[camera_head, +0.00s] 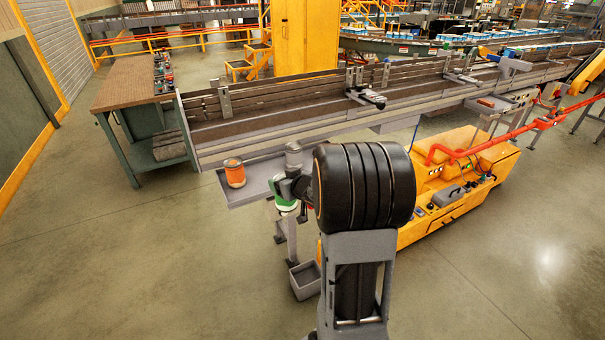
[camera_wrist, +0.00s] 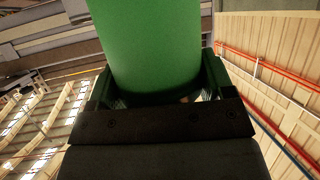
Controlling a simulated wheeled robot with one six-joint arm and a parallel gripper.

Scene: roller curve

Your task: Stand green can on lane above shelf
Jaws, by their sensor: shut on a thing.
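The green can (camera_head: 285,203) shows in the head view just left of my arm, in front of the shelf's near edge. In the wrist view the green can (camera_wrist: 150,45) fills the upper middle, between the two fingers. My gripper (camera_wrist: 155,95) is shut on it. In the head view my gripper (camera_head: 300,207) is mostly hidden behind my arm. The shelf (camera_head: 252,189) is a grey tray below the front side of the conveyor. The lane (camera_head: 270,120) is the long conveyor bed above it, with a bare dark surface here.
An orange can (camera_head: 235,173) stands on the shelf's left part. A grey bin (camera_head: 304,280) sits low below the shelf. A workbench (camera_head: 130,85) stands left of the conveyor. A yellow machine (camera_head: 450,185) stands to the right. Metal brackets (camera_head: 365,90) stick out over the lane farther right.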

